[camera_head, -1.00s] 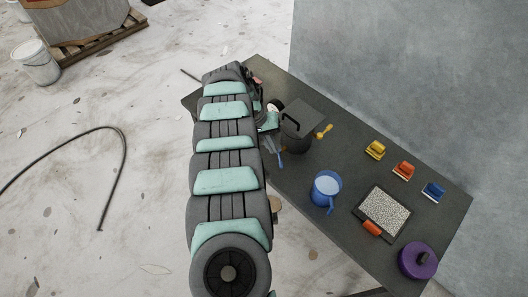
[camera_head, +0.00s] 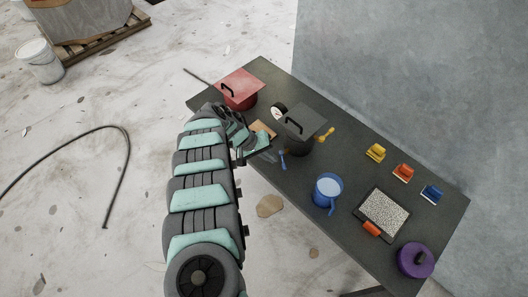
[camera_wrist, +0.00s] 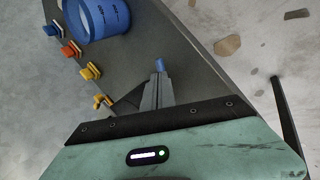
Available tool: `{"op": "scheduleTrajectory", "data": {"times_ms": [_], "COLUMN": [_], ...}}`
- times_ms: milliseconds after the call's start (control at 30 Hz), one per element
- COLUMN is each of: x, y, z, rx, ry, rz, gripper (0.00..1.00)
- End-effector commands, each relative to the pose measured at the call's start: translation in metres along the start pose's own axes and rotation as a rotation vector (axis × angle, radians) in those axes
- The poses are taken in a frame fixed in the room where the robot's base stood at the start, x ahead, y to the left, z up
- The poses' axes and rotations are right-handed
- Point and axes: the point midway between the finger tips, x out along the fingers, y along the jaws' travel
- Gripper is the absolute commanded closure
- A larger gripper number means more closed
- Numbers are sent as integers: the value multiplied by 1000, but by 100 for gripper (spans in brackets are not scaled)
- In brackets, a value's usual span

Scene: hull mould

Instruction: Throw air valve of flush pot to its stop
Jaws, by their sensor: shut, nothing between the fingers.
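A dark grey lidded pot (camera_head: 303,126) stands on the table, with a yellow handle (camera_head: 326,134) on its right and a blue-tipped lever (camera_head: 282,160) at its lower left. I cannot tell which of these is the air valve, or whether this is the flush pot. A red lidded pot (camera_head: 238,92) stands farther left. My gripper (camera_head: 270,154) is low beside the grey pot, close to the blue lever. In the wrist view, my gripper (camera_wrist: 159,82) is shut and empty, with a blue tip (camera_wrist: 160,65) just beyond the fingertips; contact is unclear.
A round gauge (camera_head: 279,110) sits between the pots. A blue mug (camera_head: 328,188), a tray of pale granules (camera_head: 383,213), a purple lidded pot (camera_head: 416,261) and yellow, orange and blue clamp-like pieces (camera_head: 403,173) occupy the right. A grey wall (camera_head: 420,80) stands behind.

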Motion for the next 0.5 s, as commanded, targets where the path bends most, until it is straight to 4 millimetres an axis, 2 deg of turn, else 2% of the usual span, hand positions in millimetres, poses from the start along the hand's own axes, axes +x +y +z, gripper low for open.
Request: {"op": "scheduleTrajectory", "data": {"times_ms": [100,300,500], "x": [21,44,54], "y": [-1,-2,-1], "z": [2,2,0], "rx": [0,0,0], "ry": [-4,-3,-1], "rz": [0,0,-1], "gripper": [100,100,100]}}
